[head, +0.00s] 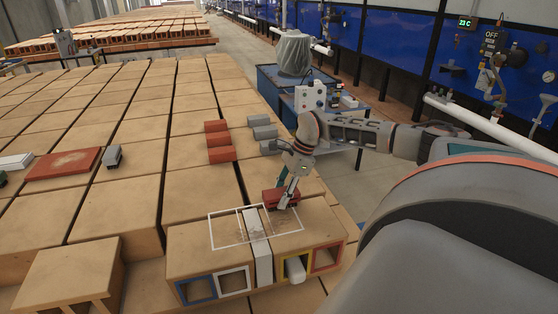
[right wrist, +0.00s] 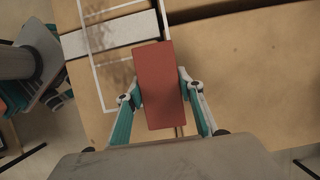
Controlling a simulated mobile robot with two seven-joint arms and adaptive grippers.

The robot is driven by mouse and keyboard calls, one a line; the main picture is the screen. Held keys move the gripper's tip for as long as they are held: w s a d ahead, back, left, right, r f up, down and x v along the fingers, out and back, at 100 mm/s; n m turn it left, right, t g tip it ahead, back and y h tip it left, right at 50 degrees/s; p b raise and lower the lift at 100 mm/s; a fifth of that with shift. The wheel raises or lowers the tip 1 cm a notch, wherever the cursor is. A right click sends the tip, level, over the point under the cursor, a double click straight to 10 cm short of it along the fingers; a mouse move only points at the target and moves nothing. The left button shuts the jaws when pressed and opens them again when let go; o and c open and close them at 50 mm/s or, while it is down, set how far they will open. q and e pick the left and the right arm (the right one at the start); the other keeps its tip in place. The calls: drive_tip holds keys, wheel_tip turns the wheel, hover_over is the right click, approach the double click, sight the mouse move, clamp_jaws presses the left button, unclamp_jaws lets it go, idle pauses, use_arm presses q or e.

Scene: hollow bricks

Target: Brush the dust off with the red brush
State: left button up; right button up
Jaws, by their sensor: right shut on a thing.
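The red brush (head: 275,196) is a red block, and my right gripper (head: 288,200) is shut on it just above the front bricks. In the right wrist view the red brush (right wrist: 160,90) sits between both fingers of the gripper (right wrist: 160,80). A thin white outline (head: 211,232) marks an area on the brick tops, and faint dark dust (head: 284,222) shows inside it. Dark smudges of dust (right wrist: 110,75) also show in the right wrist view. I cannot tell whether the brush touches the surface. My left gripper is not in view.
A white strip (head: 262,258) lies between the front bricks, whose openings have blue, white, yellow and red rims. A white bar (head: 296,270) sticks out of the yellow-rimmed one. Red blocks (head: 218,140) and grey blocks (head: 265,132) stand behind. A red plate (head: 65,164) lies left.

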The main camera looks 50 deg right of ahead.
drive_tip(key=shift+s+a+b, duration=0.25)
drive_tip(key=shift+s+a, duration=0.45)
drive_tip(key=shift+s, duration=0.35)
drive_tip(key=shift+s+a+b, duration=0.25)
drive_tip(key=shift+s+a, duration=0.4)
drive_tip(key=shift+s, duration=0.35)
drive_tip(key=shift+s+a+b, duration=0.2)
drive_tip(key=shift+s+a, duration=0.2)
drive_tip(key=shift+s, duration=0.25)
drive_tip(key=shift+s+a+b, duration=0.2)
drive_tip(key=shift+s+a, duration=0.15)
drive_tip(key=shift+s, duration=0.3)
drive_tip(key=shift+s+a+b, duration=0.2)
drive_tip(key=shift+s+a, duration=0.2)
drive_tip(key=shift+s, duration=0.25)
drive_tip(key=shift+s+a+f+b, duration=0.1)
drive_tip(key=shift+s+a+b, duration=0.3)
drive_tip(key=shift+s, duration=0.45)
drive_tip(key=shift+s+a, duration=0.7)
drive_tip(key=shift+s, duration=0.25)
drive_tip(key=shift+r+p, duration=0.35)
drive_tip(key=shift+r, duration=0.4)
drive_tip(key=shift+r, duration=0.15)
